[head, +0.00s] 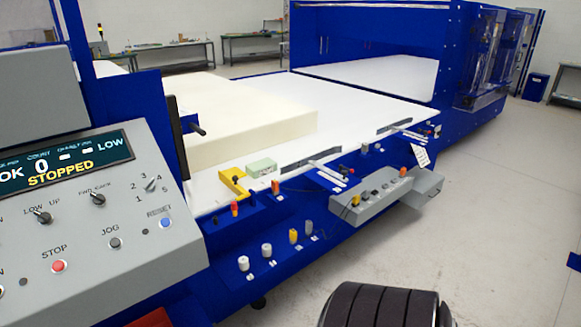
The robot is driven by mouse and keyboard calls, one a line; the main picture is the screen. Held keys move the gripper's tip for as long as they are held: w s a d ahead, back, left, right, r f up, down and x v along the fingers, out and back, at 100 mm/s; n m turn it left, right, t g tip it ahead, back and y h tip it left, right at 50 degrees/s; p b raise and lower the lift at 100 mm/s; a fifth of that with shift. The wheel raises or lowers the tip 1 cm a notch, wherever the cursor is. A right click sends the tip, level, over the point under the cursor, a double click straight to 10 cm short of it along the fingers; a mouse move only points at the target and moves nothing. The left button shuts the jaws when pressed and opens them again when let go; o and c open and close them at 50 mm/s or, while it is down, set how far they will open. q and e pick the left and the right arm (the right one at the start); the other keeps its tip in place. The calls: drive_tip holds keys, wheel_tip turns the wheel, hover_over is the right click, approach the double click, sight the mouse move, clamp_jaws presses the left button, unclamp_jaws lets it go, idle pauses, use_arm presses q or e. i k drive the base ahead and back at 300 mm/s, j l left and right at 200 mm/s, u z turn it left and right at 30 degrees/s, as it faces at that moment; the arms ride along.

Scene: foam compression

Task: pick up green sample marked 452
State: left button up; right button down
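A small pale green block (262,167) sits on the near edge of the white machine bed, just right of a yellow bracket (235,183). Any marking on it is too small to read, so I cannot tell whether it is the sample marked 452. Neither of my grippers shows in the head view. A dark ribbed round part at the bottom right of centre looks like part of my own body.
A large cream foam slab (260,120) lies on the white bed (370,115) behind the green block. A grey control panel (90,215) reading STOPPED fills the left. Knobs and grey boxes (372,205) line the blue front edge. The floor (500,220) at right is clear.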

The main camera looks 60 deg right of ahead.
sight(257, 169)
drive_tip(key=z, duration=1.9)
drive_tip(key=i+l+u, duration=0.1)
drive_tip(key=u, duration=0.3)
drive_tip(key=l+u, duration=0.2)
drive_tip(key=u, duration=0.2)
drive_tip(key=i+l+u, duration=0.1)
drive_tip(key=u, duration=0.3)
drive_tip(key=l, duration=0.1)
